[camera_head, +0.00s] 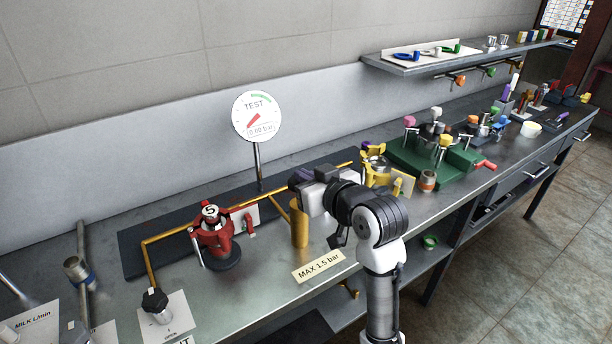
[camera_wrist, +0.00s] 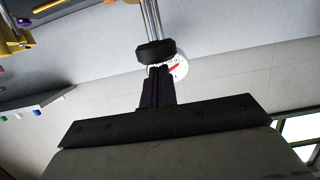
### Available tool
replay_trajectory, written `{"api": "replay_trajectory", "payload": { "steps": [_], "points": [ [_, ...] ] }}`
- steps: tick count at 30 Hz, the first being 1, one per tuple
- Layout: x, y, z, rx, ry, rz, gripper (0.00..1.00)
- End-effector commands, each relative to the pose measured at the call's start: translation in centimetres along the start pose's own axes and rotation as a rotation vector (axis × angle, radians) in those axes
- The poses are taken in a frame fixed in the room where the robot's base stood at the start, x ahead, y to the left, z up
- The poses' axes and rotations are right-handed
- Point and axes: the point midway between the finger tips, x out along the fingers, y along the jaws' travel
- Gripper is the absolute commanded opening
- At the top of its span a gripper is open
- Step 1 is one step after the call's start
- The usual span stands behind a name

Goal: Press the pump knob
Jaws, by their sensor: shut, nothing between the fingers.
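The pump is an upright brass-yellow cylinder (camera_head: 299,228) on the bench in the head view, behind the "MAX 1.5 bar" label (camera_head: 319,266). My gripper (camera_head: 297,180) is directly above it and hides its top there. In the wrist view, which is upside down, a black knob (camera_wrist: 155,52) sits on the end of a shiny metal rod (camera_wrist: 151,18). My gripper's dark fingers (camera_wrist: 157,74) are shut and empty, with their tips right by the knob. I cannot tell whether they touch it. The test gauge (camera_head: 257,116) reads 0.00 bar; its dial is partly hidden in the wrist view (camera_wrist: 180,68).
A red valve body (camera_head: 215,238) marked 5 stands left of the pump, joined by brass pipe (camera_head: 165,238). A yellow fixture (camera_head: 380,172) and a green fixture (camera_head: 425,165) stand to the right. A wall shelf (camera_head: 420,66) hangs at upper right.

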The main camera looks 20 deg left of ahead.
Motion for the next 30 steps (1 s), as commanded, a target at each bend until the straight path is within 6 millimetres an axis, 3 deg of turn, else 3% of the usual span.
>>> {"api": "replay_trajectory", "payload": {
  "steps": [11,23,30],
  "points": [
    [0.9,0.0,3.5,0.002,-0.002,0.0,0.0],
    [0.9,0.0,3.2,0.003,-0.006,-0.001,0.0],
    [1.3,0.2,0.2,0.001,-0.004,-0.002,0.0]
  ]
}}
